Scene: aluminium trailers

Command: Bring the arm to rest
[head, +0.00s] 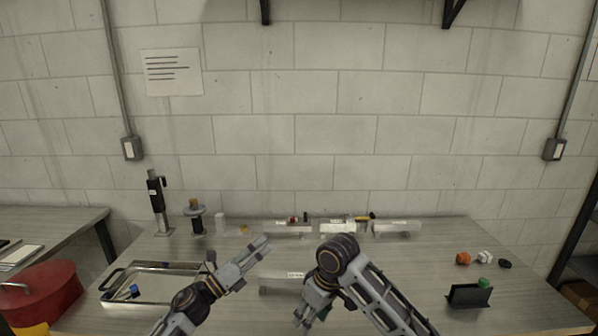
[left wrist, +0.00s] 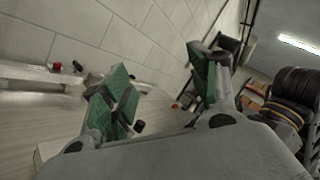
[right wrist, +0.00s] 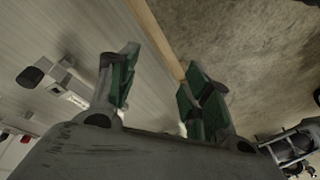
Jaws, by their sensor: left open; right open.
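My left gripper (head: 240,262) is over the middle-left of the table, near the right end of the metal tray. Its fingers are apart and empty, and its green pads show in the left wrist view (left wrist: 160,95). My right gripper (head: 312,308) hangs low near the table's front edge, partly hidden by my own right arm. In the right wrist view (right wrist: 155,90) its green-padded fingers are apart with nothing between them, above the table edge and the floor.
A metal tray (head: 190,268) holds a small blue item. A labelled block (head: 275,284) lies between my grippers. Labelled aluminium pieces (head: 338,227) line the back. A black holder (head: 468,296) and small coloured lumps (head: 463,258) sit at right. A red bin (head: 45,292) stands left.

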